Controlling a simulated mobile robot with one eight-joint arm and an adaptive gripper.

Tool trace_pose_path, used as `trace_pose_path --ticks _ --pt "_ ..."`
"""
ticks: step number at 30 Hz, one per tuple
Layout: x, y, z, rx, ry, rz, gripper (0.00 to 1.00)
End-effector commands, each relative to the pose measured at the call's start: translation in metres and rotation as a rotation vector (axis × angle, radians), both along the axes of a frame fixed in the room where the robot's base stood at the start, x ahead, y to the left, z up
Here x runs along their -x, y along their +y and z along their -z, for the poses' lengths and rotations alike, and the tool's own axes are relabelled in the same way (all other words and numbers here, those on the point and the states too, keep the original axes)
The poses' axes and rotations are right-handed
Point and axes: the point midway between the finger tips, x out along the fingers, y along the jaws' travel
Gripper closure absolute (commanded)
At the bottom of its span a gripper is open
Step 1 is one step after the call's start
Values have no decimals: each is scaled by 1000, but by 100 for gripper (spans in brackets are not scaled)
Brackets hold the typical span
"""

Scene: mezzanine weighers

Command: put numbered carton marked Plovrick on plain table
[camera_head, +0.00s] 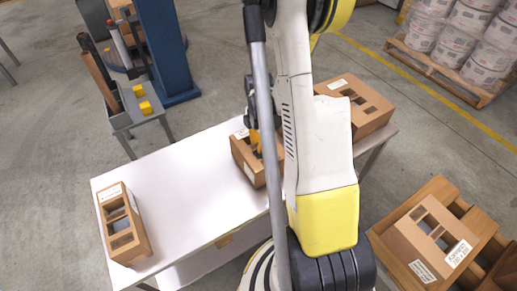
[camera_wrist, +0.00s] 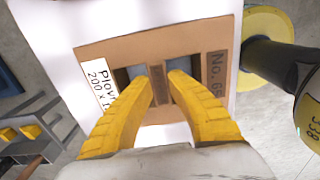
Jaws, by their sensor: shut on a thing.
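The brown carton (camera_head: 241,153) marked "Plov…" is at the white plain table (camera_head: 185,190), partly hidden behind my arm. The wrist view shows its top (camera_wrist: 150,48) with two openings, a white label at left and "No. 66…" at right, cut off by my finger. My gripper (camera_wrist: 162,84) has its yellow fingers in the openings, shut on the bar between them. In the head view my gripper (camera_head: 254,140) is mostly hidden. I cannot tell whether the carton touches the tabletop.
Another carton (camera_head: 119,238) stands at the table's left end, and one (camera_head: 370,118) at its far right end. A labelled carton (camera_head: 420,245) sits in a wooden crate (camera_head: 437,190) at lower right. A grey stand (camera_head: 138,115) is at upper left. The table's middle is clear.

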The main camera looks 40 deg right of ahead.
Motion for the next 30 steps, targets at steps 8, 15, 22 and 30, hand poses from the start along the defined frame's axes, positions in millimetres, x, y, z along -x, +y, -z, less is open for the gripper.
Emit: trace_pose_path --ticks 8,15,22,30 --pt "0 0 4 0 0 0 100" --pt "0 0 7 0 0 0 64" --pt "0 0 7 0 0 0 64" --pt "0 0 -32 0 0 1 64"
